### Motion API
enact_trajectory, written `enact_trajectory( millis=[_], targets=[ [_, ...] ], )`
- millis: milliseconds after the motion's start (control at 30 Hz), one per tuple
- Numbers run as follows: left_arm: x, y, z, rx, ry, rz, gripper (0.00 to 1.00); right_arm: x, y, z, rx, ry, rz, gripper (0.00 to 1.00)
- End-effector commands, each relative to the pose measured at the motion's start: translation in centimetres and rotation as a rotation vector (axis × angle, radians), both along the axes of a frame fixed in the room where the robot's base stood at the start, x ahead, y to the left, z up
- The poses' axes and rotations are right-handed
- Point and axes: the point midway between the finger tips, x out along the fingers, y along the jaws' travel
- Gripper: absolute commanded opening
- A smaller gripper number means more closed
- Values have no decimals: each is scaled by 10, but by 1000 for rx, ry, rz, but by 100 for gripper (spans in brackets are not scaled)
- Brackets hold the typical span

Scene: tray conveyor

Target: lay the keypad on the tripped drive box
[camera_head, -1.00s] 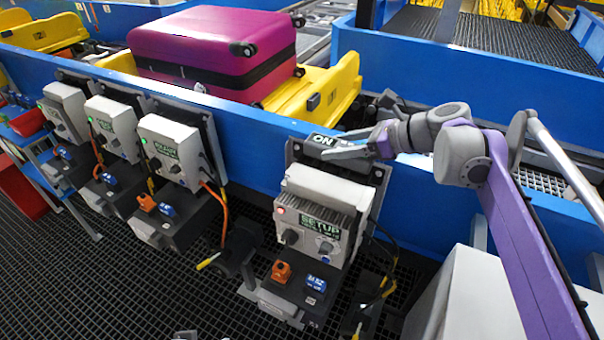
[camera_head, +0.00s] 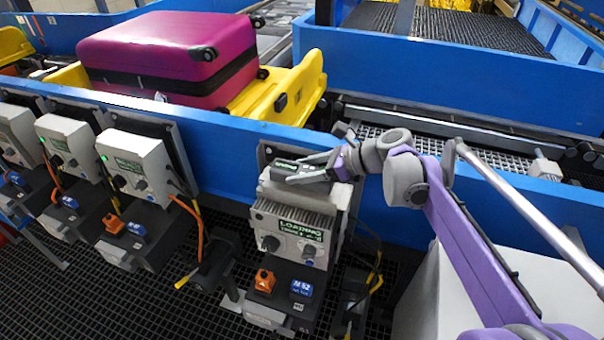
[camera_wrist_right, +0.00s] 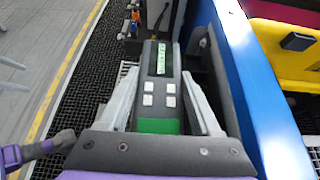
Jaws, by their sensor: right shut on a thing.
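The drive box (camera_head: 290,222) is the light grey ribbed box at the centre of the head view. The dark keypad (camera_head: 283,164) is at the top of this box, lying roughly flat. I cannot tell whether it touches the box. My right gripper (camera_head: 298,172) is shut on the keypad, coming in from the right. In the right wrist view the keypad (camera_wrist_right: 158,103) sits between both fingers, showing a green screen, several pale buttons and a green end. My left gripper is not in view.
Similar drive boxes (camera_head: 137,160) with green lights stand to the left along the blue conveyor wall (camera_head: 400,190). A magenta suitcase (camera_head: 165,55) lies on a yellow tray (camera_head: 300,90) behind the wall. Orange and black cables hang beside the boxes, above dark floor grating (camera_head: 150,300).

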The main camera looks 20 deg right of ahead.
Motion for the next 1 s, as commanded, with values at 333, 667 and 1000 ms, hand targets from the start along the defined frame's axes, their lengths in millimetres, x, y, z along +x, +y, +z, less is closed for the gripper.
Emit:
enact_trajectory(
  millis=[333,667,1000],
  targets=[
    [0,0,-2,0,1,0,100,0,0,-10,1,-1,0,0],
    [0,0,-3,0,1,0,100,0,0,-13,0,0,0,77],
    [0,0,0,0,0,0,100,-6,-10,-3,-1,1,-4,77]
  ],
)
